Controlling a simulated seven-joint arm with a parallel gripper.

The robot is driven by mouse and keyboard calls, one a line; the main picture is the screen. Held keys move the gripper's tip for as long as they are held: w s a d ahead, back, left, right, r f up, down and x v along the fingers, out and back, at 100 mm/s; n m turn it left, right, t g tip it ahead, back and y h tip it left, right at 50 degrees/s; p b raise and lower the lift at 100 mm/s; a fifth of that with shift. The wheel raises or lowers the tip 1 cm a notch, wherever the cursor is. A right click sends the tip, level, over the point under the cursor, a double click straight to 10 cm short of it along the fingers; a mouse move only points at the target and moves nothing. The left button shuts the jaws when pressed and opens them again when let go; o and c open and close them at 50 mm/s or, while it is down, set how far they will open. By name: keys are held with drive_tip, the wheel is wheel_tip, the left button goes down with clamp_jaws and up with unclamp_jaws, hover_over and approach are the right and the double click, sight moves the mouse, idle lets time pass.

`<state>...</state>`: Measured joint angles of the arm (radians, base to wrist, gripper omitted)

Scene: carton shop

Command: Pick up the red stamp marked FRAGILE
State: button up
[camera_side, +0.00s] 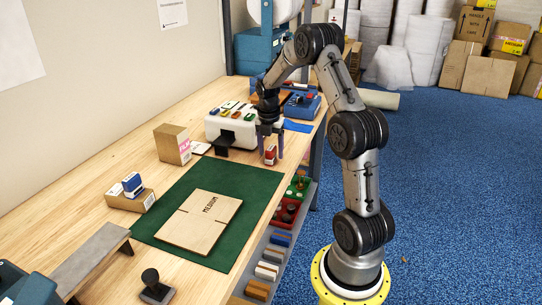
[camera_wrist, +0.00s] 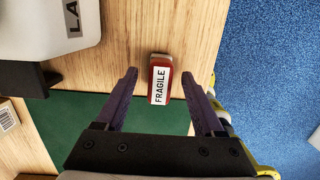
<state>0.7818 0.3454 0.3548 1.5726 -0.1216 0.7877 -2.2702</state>
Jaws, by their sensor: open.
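The red stamp marked FRAGILE (camera_wrist: 166,72) stands on the wooden bench top near its right edge, and its white label reads FRAGILE in the wrist view. In the side view the stamp (camera_side: 270,154) shows between my gripper's fingers. My gripper (camera_wrist: 163,82) is open, with one dark purple finger on each side of the stamp and a gap on both sides. In the side view my gripper (camera_side: 269,150) points down at the bench beside the white label machine. I cannot tell how far down the fingers reach.
A white machine (camera_side: 231,128) with several stamps on top stands just left of my gripper. A green mat (camera_side: 166,221) bears a flat MEDIUM carton (camera_side: 201,222). A small carton (camera_side: 172,144) and a blue stamp (camera_side: 132,184) stand further left. Trays of stamps (camera_side: 285,212) hang along the bench edge.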

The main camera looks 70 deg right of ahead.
drive_tip(key=shift+f, duration=0.45)
clamp_jaws()
drive_tip(key=shift+r, duration=0.15)
